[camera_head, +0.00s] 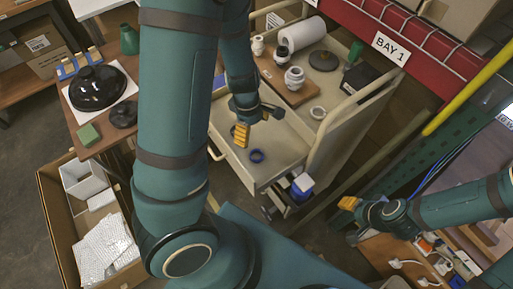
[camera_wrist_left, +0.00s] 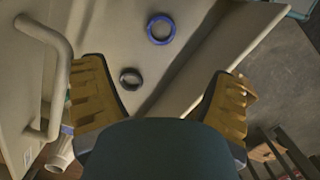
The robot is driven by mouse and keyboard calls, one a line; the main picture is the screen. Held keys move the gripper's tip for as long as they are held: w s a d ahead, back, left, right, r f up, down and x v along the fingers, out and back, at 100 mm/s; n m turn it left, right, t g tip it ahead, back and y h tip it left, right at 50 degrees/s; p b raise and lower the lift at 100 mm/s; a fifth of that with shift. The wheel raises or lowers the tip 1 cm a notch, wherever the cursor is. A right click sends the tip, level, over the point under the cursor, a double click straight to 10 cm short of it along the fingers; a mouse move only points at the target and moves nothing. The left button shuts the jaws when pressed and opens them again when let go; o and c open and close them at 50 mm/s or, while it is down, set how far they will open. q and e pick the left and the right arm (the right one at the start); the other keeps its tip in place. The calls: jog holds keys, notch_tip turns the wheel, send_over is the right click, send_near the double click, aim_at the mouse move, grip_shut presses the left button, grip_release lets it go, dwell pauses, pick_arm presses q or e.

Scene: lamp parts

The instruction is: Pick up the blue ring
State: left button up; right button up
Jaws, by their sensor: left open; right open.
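The blue ring (camera_head: 251,156) lies flat on the pale floor of the cart's open drawer (camera_head: 228,120) in the head view. In the left wrist view the blue ring (camera_wrist_left: 150,30) is at the top middle, beyond the fingertips and apart from them. My left gripper (camera_head: 257,123) is open and empty above the drawer, just behind the ring. Its yellow fingers are spread wide in the left wrist view (camera_wrist_left: 165,82). My right gripper (camera_head: 353,204) is open at the right of the head view, far from the ring, and appears empty; its fingers are small there.
A second, darker ring (camera_wrist_left: 121,78) lies near the left finger in the left wrist view. Drawer walls and a handle (camera_wrist_left: 58,95) are close by. White parts (camera_head: 293,80) and a pale ring (camera_head: 312,112) sit further back on the cart. A white-capped blue jar (camera_head: 301,188) stands below.

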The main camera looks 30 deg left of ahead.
pick_arm(q)
jog(key=b, duration=0.3)
send_over(257, 157)
jog(key=f, duration=0.7)
jog(key=shift+a+f, duration=0.25)
jog(key=shift+a, duration=0.05)
jog(key=shift+d+f+b, duration=0.15)
jog(key=shift+f+b, duration=1.25)
jog(key=shift+f, duration=1.55)
jog(key=c, duration=0.9)
